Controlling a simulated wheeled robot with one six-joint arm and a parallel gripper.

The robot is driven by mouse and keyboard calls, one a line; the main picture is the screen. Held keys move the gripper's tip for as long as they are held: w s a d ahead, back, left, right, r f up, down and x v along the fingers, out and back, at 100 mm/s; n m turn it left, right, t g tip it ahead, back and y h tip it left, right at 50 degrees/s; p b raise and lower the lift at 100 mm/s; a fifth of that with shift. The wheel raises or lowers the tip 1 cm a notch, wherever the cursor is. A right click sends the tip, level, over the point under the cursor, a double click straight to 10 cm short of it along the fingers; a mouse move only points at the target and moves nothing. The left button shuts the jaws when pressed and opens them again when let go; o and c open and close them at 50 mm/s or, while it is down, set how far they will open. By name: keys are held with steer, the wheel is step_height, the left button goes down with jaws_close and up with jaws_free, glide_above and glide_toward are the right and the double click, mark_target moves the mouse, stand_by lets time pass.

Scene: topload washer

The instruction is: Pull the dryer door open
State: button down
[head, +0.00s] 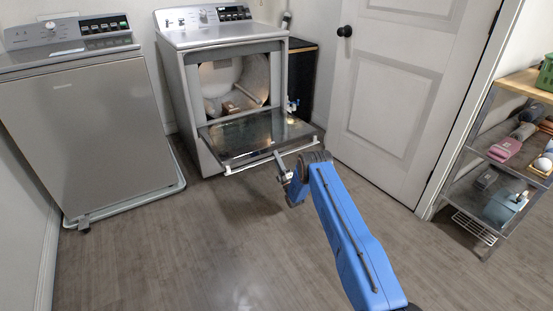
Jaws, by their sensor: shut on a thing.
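The dryer (186,88) stands at the back centre in the head view. Its door (252,137) is hinged at the bottom and swung down to about level, so the drum opening (234,82) shows. A light handle bar (249,162) runs along the door's outer edge. My gripper (281,167) is at the right part of that edge and is shut on the door handle. The fingertips are small in this view and partly hidden by the wrist.
A topload washer (85,140) stands at the left on a pale tray. A white door (390,90) with a black knob is right of the dryer. A metal shelf (495,165) with several items stands at the far right. The wooden floor in front is clear.

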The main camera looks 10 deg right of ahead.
steer(key=shift+a, duration=0.2)
steer(key=c, duration=1.6)
jaws_free()
steer(key=shift+o, duration=0.2)
steer(key=shift+d, duration=0.1)
steer(key=shift+s+d+f, duration=0.15)
steer(key=shift+s+f, duration=0.2)
steer(key=shift+s, duration=0.05)
steer(key=v, duration=1.1)
steer(key=shift+r, duration=0.1)
